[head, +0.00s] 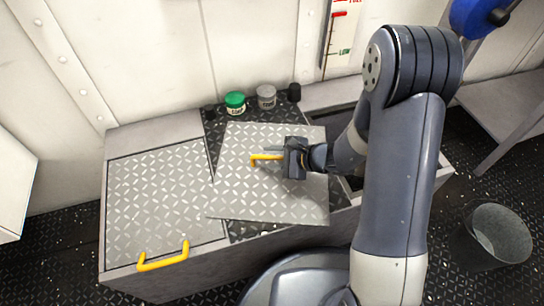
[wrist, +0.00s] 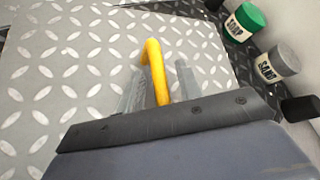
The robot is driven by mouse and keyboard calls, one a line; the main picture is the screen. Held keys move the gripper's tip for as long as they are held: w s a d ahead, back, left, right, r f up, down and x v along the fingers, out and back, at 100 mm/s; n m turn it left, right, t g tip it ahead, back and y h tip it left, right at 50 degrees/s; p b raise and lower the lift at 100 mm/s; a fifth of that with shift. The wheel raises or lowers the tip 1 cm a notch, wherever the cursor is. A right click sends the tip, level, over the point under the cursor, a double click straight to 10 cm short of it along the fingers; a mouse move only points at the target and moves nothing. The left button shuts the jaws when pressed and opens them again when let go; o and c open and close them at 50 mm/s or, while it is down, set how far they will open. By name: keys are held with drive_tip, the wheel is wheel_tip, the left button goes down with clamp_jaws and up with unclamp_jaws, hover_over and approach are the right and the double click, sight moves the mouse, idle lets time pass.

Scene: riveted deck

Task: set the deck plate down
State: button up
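The deck plate (head: 240,190), a grey sheet with a raised tread pattern, lies turned slightly askew on the bench top. Its lower left corner overlaps the neighbouring plate. It also fills the left of the wrist view (wrist: 50,60). Its yellow handle (head: 257,157) runs between the fingers of my gripper (head: 272,154). In the wrist view, the handle (wrist: 155,65) is close to the left finger, with a gap to the right one, so the fingers look open around it. I cannot tell whether the plate lies fully flat.
A second tread plate (head: 155,195) with a yellow handle (head: 163,258) lies at left. A dark opening (head: 352,183) shows at right, partly behind my arm. Green-lidded (head: 235,103) and grey-lidded (head: 266,97) jars and a black item (head: 294,92) stand behind. A bin (head: 492,235) stands at right.

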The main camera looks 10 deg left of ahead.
drive_tip(key=shift+r, duration=0.25)
drive_tip(key=p+v, duration=0.4)
drive_tip(key=v, duration=0.8)
drive_tip(key=shift+f, duration=0.15)
